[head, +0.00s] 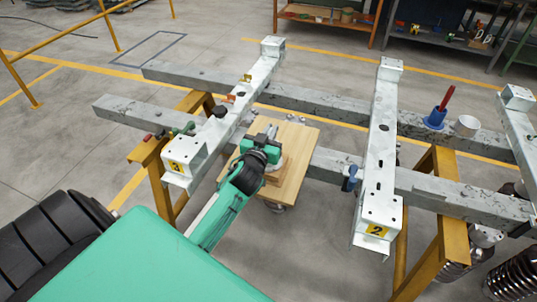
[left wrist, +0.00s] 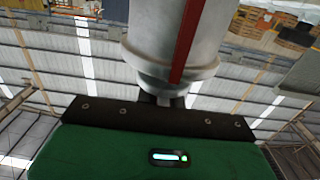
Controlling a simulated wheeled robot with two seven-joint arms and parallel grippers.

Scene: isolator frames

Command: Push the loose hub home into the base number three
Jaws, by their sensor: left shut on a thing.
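My left gripper (head: 262,138) reaches in from the lower left, over a wooden board between two grey cross frames. In the left wrist view a grey metal cylindrical piece (left wrist: 172,45) with a red stripe stands up from the gripper, which is shut on it. This may be the loose hub; I cannot tell for sure. In the head view the arm and gripper hide most of what is held. The left cross frame has a yellow number label (head: 176,167) too small to read. The middle frame's label (head: 377,231) reads 2. I cannot pick out base three. My right gripper is not in view.
The wooden board (head: 297,180) is on a small wheeled stand under my gripper. Long grey beams run across on yellow trestles (head: 150,150). Free floor lies at far left.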

